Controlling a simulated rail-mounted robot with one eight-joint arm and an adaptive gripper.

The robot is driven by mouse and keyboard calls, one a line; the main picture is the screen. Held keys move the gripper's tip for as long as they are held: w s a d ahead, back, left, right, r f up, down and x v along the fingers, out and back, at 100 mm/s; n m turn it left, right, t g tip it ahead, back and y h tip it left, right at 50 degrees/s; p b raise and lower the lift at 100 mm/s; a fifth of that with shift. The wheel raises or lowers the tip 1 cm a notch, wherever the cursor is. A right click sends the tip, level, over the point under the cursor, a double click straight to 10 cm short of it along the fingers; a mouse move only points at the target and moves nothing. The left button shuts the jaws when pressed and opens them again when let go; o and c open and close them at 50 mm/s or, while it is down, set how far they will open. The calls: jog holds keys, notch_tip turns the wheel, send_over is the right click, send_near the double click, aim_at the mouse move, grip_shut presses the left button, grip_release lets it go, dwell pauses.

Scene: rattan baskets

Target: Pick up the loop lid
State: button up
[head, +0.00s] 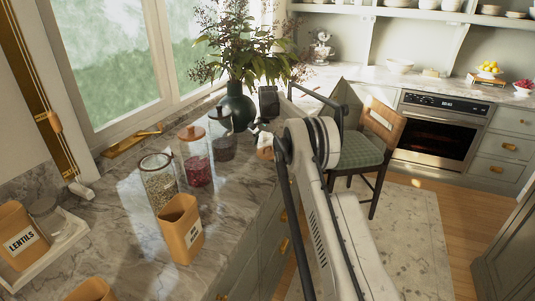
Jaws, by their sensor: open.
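I cannot tell for sure which object is the loop lid. An orange-brown lid (192,133) sits on a glass jar (197,165) with red contents on the marble counter. A small tan and white object (265,150) shows just below the end of my arm; its shape is too small to make out. My gripper (256,131) is at the counter's right side, near the dark green vase, open, and small in view. My own arm hides part of the area behind it.
A jar (158,184) with pale contents, an open tan canister (180,230) and a dark jar (222,140) stand on the counter (125,235). A dark green vase (237,108) with a plant stands behind. A checked chair (362,150) is right of my arm.

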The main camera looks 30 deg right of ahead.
jog(key=shift+f, duration=0.95)
jog(key=c, duration=1.3)
jog(key=shift+r, duration=0.15)
